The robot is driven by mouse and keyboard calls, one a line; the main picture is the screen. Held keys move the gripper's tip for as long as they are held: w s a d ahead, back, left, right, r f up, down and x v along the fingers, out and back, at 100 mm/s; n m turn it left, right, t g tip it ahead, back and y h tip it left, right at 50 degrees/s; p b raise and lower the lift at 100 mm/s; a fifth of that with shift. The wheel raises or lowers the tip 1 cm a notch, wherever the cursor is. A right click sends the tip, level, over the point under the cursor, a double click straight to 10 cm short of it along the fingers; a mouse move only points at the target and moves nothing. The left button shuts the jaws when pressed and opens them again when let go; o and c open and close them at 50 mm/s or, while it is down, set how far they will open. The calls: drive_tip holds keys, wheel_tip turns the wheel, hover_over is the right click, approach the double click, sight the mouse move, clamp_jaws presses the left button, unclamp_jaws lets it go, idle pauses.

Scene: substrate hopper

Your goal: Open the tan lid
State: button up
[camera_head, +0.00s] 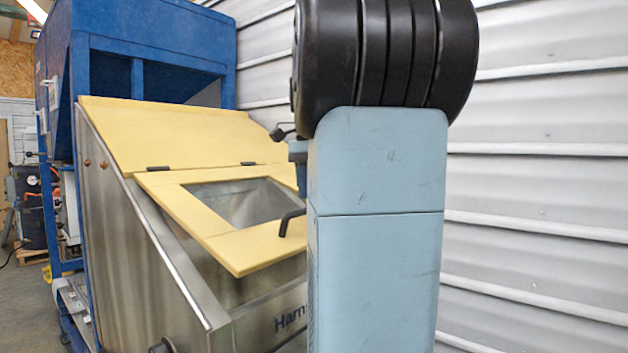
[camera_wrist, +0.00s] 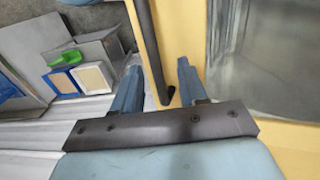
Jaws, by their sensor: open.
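The tan lid (camera_head: 190,205) has a window and is hinged along its upper edge to a fixed tan panel (camera_head: 180,135) on the steel hopper (camera_head: 135,260). Its lower edge stands off the hopper's slope, with a gap beneath, so it looks partly raised. A dark bent handle (camera_head: 289,222) sits on the lid near my arm. In the wrist view, my gripper (camera_wrist: 159,66) is open, with the dark handle bar (camera_wrist: 147,45) between its fingers beside the tan lid frame (camera_wrist: 184,25). I cannot tell whether a finger touches the bar. My arm hides my gripper in the head view.
A blue machine frame (camera_head: 150,50) stands behind the hopper. A corrugated metal wall (camera_head: 540,180) runs along the right. Grey and blue boxes (camera_wrist: 92,77) show at the left of the wrist view. Some floor (camera_head: 28,310) is clear at the far left.

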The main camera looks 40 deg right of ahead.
wheel_tip(320, 180, up, 14)
drive_tip(key=shift+w+f, duration=0.15)
drive_tip(key=shift+w, duration=0.3)
drive_tip(key=shift+a, duration=0.1)
drive_tip(key=shift+c, duration=0.2)
